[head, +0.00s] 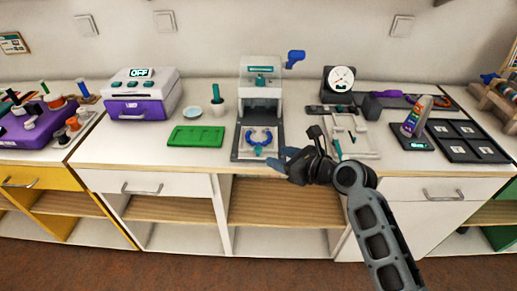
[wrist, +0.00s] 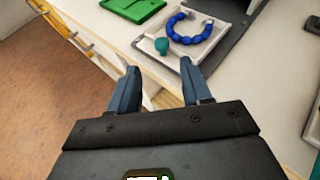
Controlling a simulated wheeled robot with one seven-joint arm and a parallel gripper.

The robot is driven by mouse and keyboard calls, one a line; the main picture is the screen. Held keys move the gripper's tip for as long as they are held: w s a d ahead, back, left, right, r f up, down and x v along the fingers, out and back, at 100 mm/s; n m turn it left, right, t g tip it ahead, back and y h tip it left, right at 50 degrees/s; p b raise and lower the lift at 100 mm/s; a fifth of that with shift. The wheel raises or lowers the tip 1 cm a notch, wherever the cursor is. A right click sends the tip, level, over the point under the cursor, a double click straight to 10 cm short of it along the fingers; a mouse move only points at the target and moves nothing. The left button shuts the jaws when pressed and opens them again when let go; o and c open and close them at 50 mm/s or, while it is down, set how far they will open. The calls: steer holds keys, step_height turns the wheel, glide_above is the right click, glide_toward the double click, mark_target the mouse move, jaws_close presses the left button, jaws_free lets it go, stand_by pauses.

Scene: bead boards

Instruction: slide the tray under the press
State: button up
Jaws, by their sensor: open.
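The tray (head: 244,149) is pale and shallow and sits at the front of the press base. It holds a curved string of blue beads (head: 262,137) and a teal knob at its front edge. In the wrist view the tray (wrist: 205,48) lies just beyond my fingertips, with the teal knob (wrist: 162,46) nearest. The press (head: 261,92) is white with a clear upper part and a blue handle (head: 295,57) at its right; it stands behind the tray. My gripper (head: 283,160) is open and empty at the counter's front edge, right of and in front of the tray. My gripper also shows in the wrist view (wrist: 158,78).
A green board (head: 196,136) lies left of the press. A purple and white machine (head: 143,95) marked OFF stands farther left. A white board (head: 362,146), a dial gauge (head: 341,79) and a dark compartment tray (head: 463,132) are at the right. Bare counter shows in front of the green board.

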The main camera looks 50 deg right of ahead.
mark_target(259, 148)
steer(key=shift+m, duration=0.3)
steer(key=x, duration=0.8)
steer(key=shift+w+d+r, duration=0.15)
steer(key=shift+d+r, duration=0.05)
steer(key=shift+d, duration=0.05)
jaws_close()
